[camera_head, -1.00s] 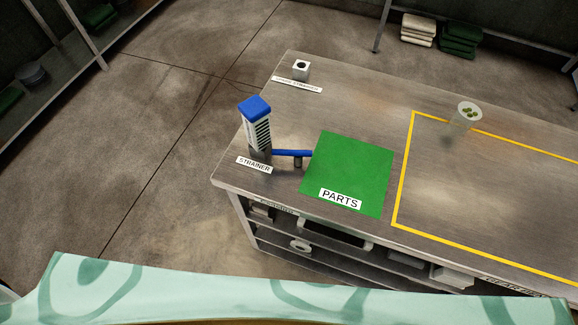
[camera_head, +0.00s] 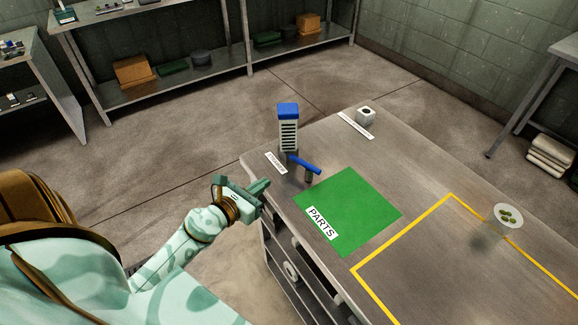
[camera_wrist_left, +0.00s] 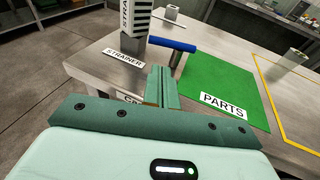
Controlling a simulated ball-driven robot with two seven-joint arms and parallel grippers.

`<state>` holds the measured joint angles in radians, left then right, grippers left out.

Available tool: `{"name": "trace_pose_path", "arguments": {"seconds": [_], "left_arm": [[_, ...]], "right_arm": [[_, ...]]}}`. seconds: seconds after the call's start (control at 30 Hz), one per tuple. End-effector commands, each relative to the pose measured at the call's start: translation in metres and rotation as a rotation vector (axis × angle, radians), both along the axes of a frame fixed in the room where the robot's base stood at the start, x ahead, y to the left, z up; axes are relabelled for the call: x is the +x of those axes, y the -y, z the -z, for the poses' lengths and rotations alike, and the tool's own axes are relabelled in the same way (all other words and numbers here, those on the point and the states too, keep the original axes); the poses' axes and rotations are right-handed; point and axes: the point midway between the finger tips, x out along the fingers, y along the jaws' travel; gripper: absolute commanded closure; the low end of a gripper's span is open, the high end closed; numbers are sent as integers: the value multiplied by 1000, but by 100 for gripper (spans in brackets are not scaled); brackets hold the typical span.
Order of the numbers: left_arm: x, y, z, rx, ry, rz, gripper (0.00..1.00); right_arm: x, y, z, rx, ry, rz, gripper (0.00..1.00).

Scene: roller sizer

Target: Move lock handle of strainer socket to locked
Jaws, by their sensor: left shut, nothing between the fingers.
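The strainer (camera_head: 288,128), a white slotted block with a blue top, stands upright in its socket at the table's corner. The socket's blue lock handle (camera_head: 304,163) sticks out to the right from its base, over a short grey post (camera_head: 309,177). In the left wrist view the handle (camera_wrist_left: 172,45) shows as a blue bar beyond my fingers, beside the strainer (camera_wrist_left: 135,17). My left gripper (camera_head: 265,187) is shut and empty, off the table's near left edge, short of the handle and not touching it. My right gripper is not in view.
A green PARTS mat (camera_head: 352,212) lies right of the handle. A STRAINER label (camera_head: 276,163) lies before the socket.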

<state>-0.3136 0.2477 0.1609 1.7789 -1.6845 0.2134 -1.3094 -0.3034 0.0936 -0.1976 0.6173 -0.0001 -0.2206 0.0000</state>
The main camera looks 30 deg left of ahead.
Motion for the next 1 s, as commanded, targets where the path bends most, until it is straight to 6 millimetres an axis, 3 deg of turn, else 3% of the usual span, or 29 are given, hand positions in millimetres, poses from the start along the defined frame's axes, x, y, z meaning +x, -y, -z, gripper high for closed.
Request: {"name": "trace_pose_path", "arguments": {"seconds": [0.3,0.5,0.7,1.0], "left_arm": [[67,5,14,-7,1,-2,100],[100,8,21,-7,-1,-1,100],[114,9,24,-7,-2,-1,100],[116,9,23,-7,-2,-1,100]], "right_arm": [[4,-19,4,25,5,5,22],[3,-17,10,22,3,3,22],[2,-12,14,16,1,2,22],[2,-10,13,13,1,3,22]]}}
